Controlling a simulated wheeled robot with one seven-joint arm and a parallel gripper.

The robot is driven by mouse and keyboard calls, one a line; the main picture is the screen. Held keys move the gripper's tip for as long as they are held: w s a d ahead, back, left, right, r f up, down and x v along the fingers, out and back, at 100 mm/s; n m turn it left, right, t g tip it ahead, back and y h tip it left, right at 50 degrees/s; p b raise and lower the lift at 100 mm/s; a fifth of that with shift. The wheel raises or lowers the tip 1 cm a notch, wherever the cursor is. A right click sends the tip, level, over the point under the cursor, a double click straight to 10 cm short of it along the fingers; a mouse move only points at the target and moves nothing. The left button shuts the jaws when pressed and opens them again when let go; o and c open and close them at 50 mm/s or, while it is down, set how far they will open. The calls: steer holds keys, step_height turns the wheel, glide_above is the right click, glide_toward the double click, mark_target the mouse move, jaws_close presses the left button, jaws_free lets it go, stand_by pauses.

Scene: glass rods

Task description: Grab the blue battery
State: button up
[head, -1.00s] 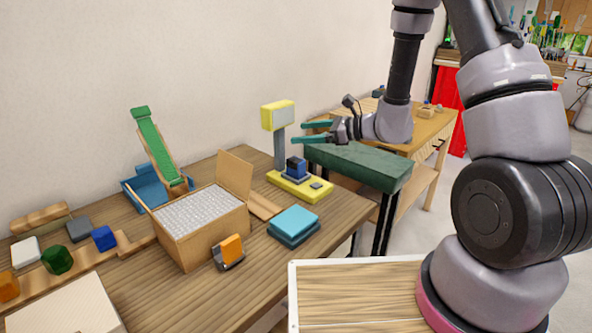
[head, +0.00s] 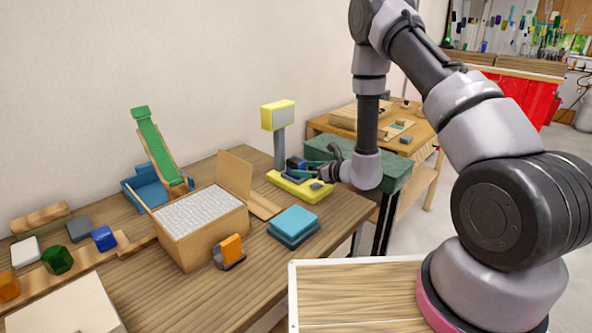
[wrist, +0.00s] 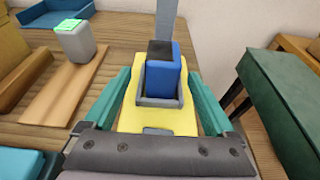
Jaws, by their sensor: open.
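The blue battery (head: 294,163), a blue block with a dark top, sits upright in a grey cradle on a yellow stand (head: 304,189). In the wrist view the battery (wrist: 162,76) is centred ahead, and the cradle (wrist: 160,99) wraps its lower part. My gripper (head: 308,168) is open, with its green fingers reaching in from the right at the battery. In the wrist view the fingers (wrist: 158,84) lie to the left and right of the cradle, with gaps visible. I cannot tell whether either finger touches it.
The yellow stand's grey post (head: 280,148) rises behind the battery. Teal pads (head: 293,225) and an open wooden box (head: 204,226) stand nearby. A dark green bench (head: 350,163) is at the right. Another blue block (head: 103,238) lies far left.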

mark_target(296, 167)
steer(key=x, duration=0.5)
steer(key=shift+w+d, duration=0.1)
steer(key=shift+d, duration=0.05)
jaws_close()
